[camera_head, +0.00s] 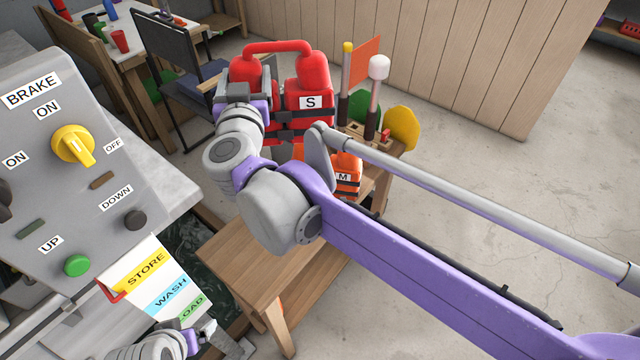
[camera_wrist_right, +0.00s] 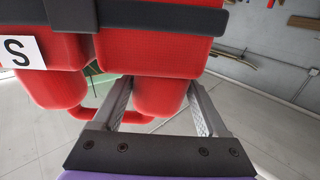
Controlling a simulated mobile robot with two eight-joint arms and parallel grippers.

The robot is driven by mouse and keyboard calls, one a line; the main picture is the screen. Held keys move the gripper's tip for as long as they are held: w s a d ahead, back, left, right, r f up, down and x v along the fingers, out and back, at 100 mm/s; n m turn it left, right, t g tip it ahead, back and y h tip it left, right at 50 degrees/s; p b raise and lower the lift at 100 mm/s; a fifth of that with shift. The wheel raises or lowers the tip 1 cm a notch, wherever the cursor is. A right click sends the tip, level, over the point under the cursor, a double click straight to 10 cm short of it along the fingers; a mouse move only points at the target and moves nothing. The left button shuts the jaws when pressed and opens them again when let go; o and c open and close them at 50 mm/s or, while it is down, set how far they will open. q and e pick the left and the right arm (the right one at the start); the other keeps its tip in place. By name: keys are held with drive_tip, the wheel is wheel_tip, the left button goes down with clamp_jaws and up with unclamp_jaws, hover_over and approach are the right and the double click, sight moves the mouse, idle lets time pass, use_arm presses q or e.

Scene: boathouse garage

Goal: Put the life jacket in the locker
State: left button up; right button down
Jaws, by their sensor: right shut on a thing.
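A red life jacket (camera_head: 312,80) with black straps, a looped handle on top and an "S" label is held up over the wooden bench. My right gripper (camera_head: 250,90) is shut on it. In the right wrist view the red jacket (camera_wrist_right: 165,55) fills the upper part, with a red lobe between the two fingers of the gripper (camera_wrist_right: 158,105). An orange life jacket (camera_head: 347,180) labelled "M" sits lower on the bench, partly hidden by my arm. My left gripper (camera_head: 208,335) is at the bottom left, partly in view. I cannot make out a locker for certain.
A control panel (camera_head: 100,105) with a yellow brake knob stands at left, above a STORE/WASH sign (camera_head: 150,270). The wooden bench (camera_head: 255,265) holds floats and a flag at its far end. A plank wall (camera_head: 410,55) stands behind. Floor at right is clear.

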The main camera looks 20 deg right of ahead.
drive_tip(key=shift+f, duration=0.3)
wheel_tip(320, 180, down, 27)
drive_tip(key=b, duration=0.2)
drive_tip(key=shift+f+b, duration=0.2)
drive_tip(key=shift+b, duration=0.2)
unclamp_jaws()
drive_tip(key=shift+r, duration=0.1)
